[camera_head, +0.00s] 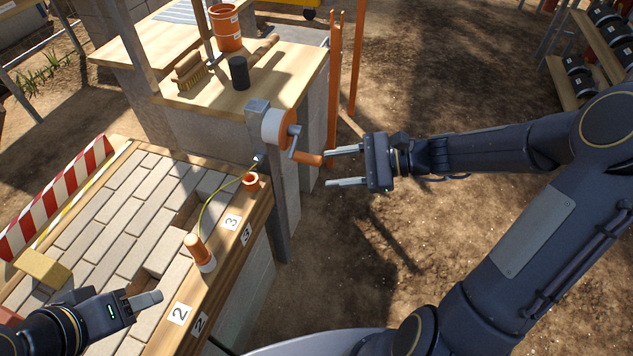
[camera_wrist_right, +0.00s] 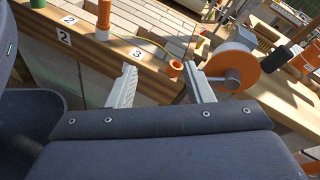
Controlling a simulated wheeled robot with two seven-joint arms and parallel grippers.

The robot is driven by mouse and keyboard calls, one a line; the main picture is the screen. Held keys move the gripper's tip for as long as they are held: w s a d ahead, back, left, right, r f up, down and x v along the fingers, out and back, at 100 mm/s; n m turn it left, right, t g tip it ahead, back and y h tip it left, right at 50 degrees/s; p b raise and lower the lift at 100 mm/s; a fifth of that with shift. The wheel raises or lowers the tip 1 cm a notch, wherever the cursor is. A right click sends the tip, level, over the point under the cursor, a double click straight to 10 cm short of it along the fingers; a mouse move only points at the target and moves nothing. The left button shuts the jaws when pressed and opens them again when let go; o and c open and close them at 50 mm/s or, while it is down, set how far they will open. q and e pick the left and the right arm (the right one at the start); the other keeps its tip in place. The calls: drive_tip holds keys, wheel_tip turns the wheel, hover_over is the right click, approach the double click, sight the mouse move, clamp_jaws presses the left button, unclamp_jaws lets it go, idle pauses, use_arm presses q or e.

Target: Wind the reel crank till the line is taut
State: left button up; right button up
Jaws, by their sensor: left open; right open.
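A yellow-green line (camera_head: 215,194) runs in a slack curve from the post to an orange-and-white peg (camera_head: 200,252) on the wooden edge. My right gripper (camera_head: 329,168) is open, its upper fingertip close to the handle's end; contact cannot be told. The right wrist view shows the reel (camera_wrist_right: 232,62) right of the open fingers (camera_wrist_right: 162,75). My left gripper (camera_head: 142,296) is open and empty over the bricks.
A small orange cup (camera_head: 250,181) stands by the post. A wooden bench (camera_head: 285,80) behind holds a brush (camera_head: 189,70), a dark cylinder (camera_head: 239,73) and an orange bucket (camera_head: 226,28). A sponge-like block (camera_head: 42,268) lies at left. Orange uprights (camera_head: 334,90) stand behind the reel.

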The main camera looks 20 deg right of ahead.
sight(321, 162)
drive_tip(key=w+d+f+m+t+y+b, duration=0.1)
drive_tip(key=w+d+f+m+t+b, duration=0.35)
drive_tip(key=w+f+m, duration=0.35)
use_arm(q)
wheel_tip(321, 162, down, 6)
drive_tip(key=shift+f, duration=0.2)
use_arm(e)
drive_tip(key=shift+n, duration=0.5)
drive_tip(key=x, duration=0.4)
drive_tip(key=s+x, duration=0.1)
drive_tip(key=x, duration=0.2)
drive_tip(key=shift+a+f, duration=0.25)
clamp_jaws()
